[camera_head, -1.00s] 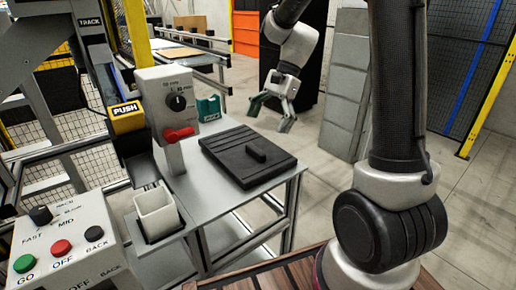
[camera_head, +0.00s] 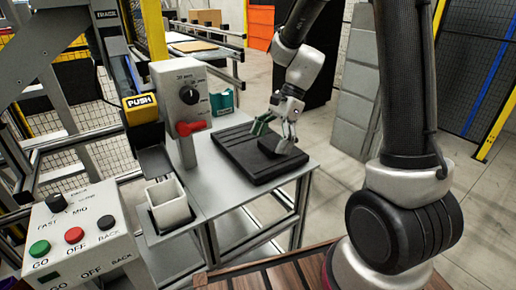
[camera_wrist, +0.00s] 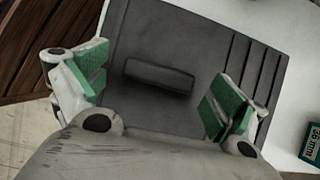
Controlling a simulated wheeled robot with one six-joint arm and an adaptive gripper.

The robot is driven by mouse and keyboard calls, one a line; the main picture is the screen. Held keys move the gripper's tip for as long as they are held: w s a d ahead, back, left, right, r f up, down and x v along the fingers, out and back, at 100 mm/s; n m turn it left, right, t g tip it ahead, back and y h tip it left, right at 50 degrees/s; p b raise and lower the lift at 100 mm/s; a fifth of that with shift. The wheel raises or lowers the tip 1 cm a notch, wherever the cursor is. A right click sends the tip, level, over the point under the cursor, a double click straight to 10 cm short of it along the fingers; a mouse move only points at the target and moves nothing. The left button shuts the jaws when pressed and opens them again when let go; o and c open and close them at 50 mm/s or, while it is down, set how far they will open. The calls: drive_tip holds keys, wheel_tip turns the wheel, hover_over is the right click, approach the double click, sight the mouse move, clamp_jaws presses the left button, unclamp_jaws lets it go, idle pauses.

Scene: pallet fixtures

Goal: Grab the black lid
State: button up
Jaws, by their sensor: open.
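The black lid (camera_head: 244,158) lies flat on the grey metal table. It has grooves along one side and a raised bar handle (camera_wrist: 160,76) on top. My gripper (camera_head: 273,137) is above the lid, over the handle's end of it. In the wrist view my gripper (camera_wrist: 159,98) is open, with one green-padded finger on either side of the handle and clear space between each pad and the handle. In the head view the fingers partly cover the handle, and I cannot tell their exact height above the lid.
A white square cup (camera_head: 168,204) sits at the table's front left, near a button box (camera_head: 75,240). A green-labelled 36 mm item (camera_wrist: 311,145) is at the wrist view's right edge.

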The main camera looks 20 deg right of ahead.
drive_tip(key=c, duration=1.5)
